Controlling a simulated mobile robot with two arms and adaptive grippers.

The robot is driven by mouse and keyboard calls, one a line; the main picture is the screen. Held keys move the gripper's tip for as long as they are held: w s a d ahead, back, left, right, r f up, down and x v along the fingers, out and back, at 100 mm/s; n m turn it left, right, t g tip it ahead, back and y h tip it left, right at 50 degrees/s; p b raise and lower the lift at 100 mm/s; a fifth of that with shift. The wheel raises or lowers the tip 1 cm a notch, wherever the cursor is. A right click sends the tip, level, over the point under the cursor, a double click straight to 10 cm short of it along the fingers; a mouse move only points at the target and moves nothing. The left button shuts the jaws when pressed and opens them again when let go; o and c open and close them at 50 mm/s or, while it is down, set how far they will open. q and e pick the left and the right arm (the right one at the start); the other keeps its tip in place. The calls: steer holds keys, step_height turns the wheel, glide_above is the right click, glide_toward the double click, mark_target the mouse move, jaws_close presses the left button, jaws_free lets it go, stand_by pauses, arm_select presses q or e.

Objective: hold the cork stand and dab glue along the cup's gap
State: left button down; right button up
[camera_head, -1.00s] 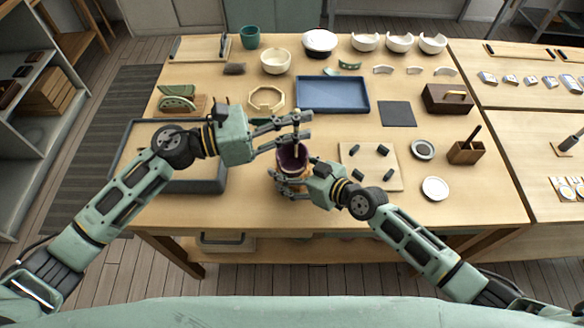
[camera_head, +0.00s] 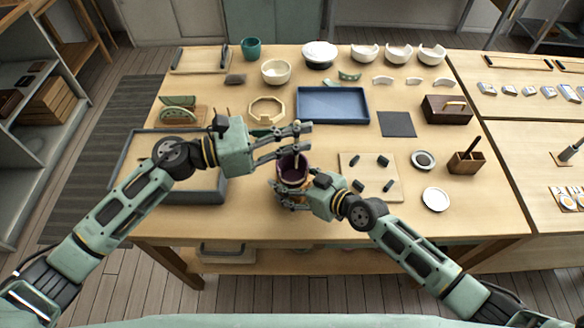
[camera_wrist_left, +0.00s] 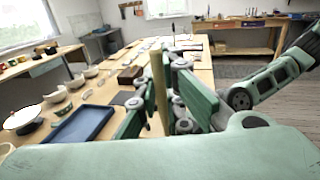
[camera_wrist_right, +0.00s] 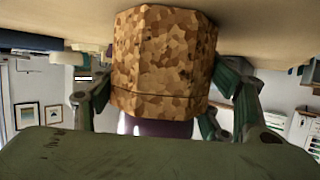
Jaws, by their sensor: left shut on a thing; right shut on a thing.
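The dark purple cup (camera_head: 292,168) stands upright near the table's front middle, its base in the cork stand. In the right wrist view the speckled brown cork stand (camera_wrist_right: 163,60) fills the middle, with part of the purple cup (camera_wrist_right: 155,127) below it in the picture. My right gripper (camera_head: 284,194) is shut on the cork stand from the side. My left gripper (camera_head: 302,138) is shut on a thin pale stick (camera_wrist_left: 160,88), held roughly upright over the cup. The stick's lower end is at the cup's mouth; contact, the gap and any glue are too small to tell.
A sand-coloured tray with a grey rim (camera_head: 205,196) lies under my left arm. A blue tray (camera_head: 333,104) is behind the grippers. A pale board with dark pegs (camera_head: 371,190), a white dish (camera_head: 435,199) and a wooden holder (camera_head: 467,161) stand to the right.

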stand_by(0.4)
arm_select(q)
steer(key=a+f, duration=0.3)
steer(key=f, duration=0.2)
steer(key=shift+w+f, duration=0.25)
steer(key=shift+f, duration=0.15)
stand_by(0.6)
steer(key=shift+s+d, duration=0.15)
steer(key=shift+d, duration=0.05)
stand_by(0.4)
steer(key=shift+f, duration=0.35)
stand_by(0.9)
steer(key=shift+r, duration=0.2)
stand_by(0.3)
